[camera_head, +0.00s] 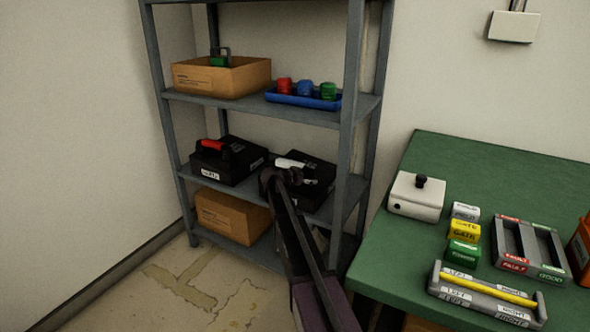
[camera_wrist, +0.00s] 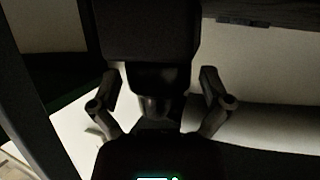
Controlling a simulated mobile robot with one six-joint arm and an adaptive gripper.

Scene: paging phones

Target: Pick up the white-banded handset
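The white-banded handset (camera_head: 292,164) rests on a black phone unit (camera_head: 318,172) on the middle shelf, at the right. My gripper (camera_head: 277,176) is at the front of that phone, close to the handset and partly covering it. In the wrist view, the two fingers of my gripper (camera_wrist: 160,102) stand wide apart. A dark block-like shape (camera_wrist: 147,35) lies ahead of them; it is too dark to tell which part of the phone it is. I cannot tell whether anything touches the fingers.
A second black phone with a red-banded handset (camera_head: 212,145) stands left on the same shelf. The upper shelf holds a cardboard box (camera_head: 222,82) and a blue tray (camera_head: 300,101). The shelf's right post (camera_head: 352,90) is near my arm. A green table (camera_head: 400,250) stands right.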

